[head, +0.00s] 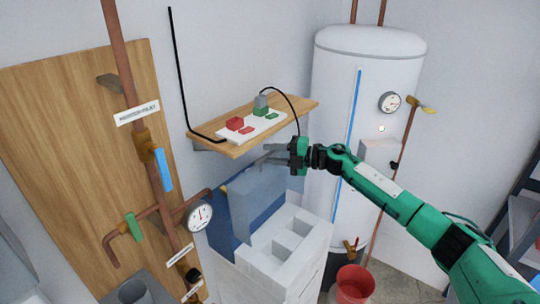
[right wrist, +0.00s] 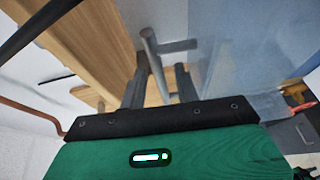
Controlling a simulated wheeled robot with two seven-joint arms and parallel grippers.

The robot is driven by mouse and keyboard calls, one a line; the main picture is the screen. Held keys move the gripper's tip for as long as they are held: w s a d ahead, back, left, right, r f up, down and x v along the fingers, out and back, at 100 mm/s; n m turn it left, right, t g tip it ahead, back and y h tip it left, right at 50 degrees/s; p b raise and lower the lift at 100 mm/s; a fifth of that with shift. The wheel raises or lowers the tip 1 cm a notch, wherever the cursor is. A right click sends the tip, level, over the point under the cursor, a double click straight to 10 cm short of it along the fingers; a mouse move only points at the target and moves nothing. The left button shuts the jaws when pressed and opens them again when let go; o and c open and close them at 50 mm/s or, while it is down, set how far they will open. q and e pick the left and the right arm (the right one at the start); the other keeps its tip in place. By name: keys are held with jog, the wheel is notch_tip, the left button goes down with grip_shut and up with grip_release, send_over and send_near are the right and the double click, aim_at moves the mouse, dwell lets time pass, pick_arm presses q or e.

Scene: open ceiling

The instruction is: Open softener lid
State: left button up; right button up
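The softener is a white cabinet (head: 262,262) with open square compartments in its top. Its grey-blue lid (head: 256,200) stands raised, nearly upright, at the cabinet's back left. In the right wrist view the lid (right wrist: 245,45) fills the upper right as a bluish sheet. My right gripper (head: 268,154) is at the lid's upper edge, just under the wooden shelf. Its two dark fingers (right wrist: 160,85) are apart in the right wrist view, with a grey bar handle (right wrist: 152,50) between them. No firm contact on both sides shows. My left gripper is not seen.
A wooden shelf (head: 205,134) with red and green pieces on a white plate is close above the right gripper. A white tank (head: 335,95) stands behind the arm. Pipes and a gauge (head: 199,215) are at left. A red bucket (head: 355,285) is on the floor.

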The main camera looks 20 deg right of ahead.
jog(key=b+v, duration=0.5)
jog(key=v, duration=0.7)
jog(key=shift+s+d, duration=0.15)
jog(key=shift+d, duration=0.15)
jog(key=shift+r, duration=0.1)
